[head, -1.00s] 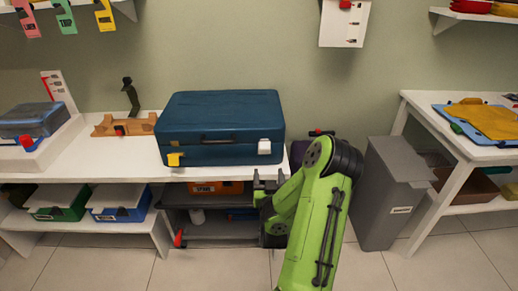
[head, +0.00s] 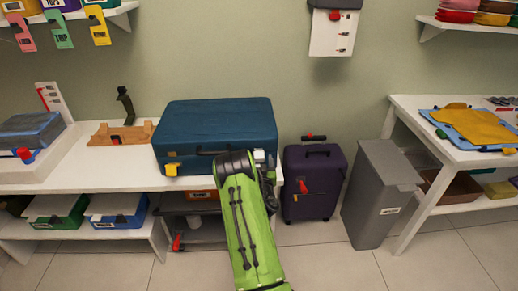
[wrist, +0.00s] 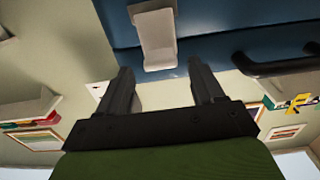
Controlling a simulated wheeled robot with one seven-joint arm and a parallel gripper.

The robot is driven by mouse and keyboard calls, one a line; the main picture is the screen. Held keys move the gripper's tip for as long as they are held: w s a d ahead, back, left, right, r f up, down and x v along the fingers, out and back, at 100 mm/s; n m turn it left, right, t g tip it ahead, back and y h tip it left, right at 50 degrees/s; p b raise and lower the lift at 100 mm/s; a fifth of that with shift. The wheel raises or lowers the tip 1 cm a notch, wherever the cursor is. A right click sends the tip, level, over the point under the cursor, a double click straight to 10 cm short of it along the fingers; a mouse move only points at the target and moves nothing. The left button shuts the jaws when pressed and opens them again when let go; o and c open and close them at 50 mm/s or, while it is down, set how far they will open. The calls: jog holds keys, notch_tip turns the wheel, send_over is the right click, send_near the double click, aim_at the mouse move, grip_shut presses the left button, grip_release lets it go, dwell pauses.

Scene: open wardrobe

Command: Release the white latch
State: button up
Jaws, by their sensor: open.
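A closed blue case (head: 215,125) lies on the white bench (head: 80,165). The white latch (head: 259,156) is on the right of its front face, partly covered by my arm. In the wrist view the white latch (wrist: 155,40) hangs against the blue case (wrist: 215,20). My gripper (wrist: 160,82) is open and empty, its two dark fingers spread below the latch in that picture. The latch lies between the fingers' lines, and I see no clear contact. In the head view my arm hides most of the gripper. A yellow latch (head: 171,169) is at the left of the case front.
The case's dark handle (wrist: 275,66) is right of the fingers in the wrist view. A purple suitcase (head: 312,185) and a grey bin (head: 378,195) stand right of the bench. A wooden stand (head: 120,134) is left of the case.

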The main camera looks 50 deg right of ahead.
aim_at(259, 158)
jog(key=shift+p+x, duration=0.45)
jog(key=shift+x, duration=1.4)
jog(key=shift+w+a, duration=0.1)
jog(key=shift+c, duration=0.5)
jog(key=c, duration=0.8)
jog(key=shift+f+b, duration=0.1)
jog(key=shift+b, duration=0.25)
jog(key=shift+c, duration=0.2)
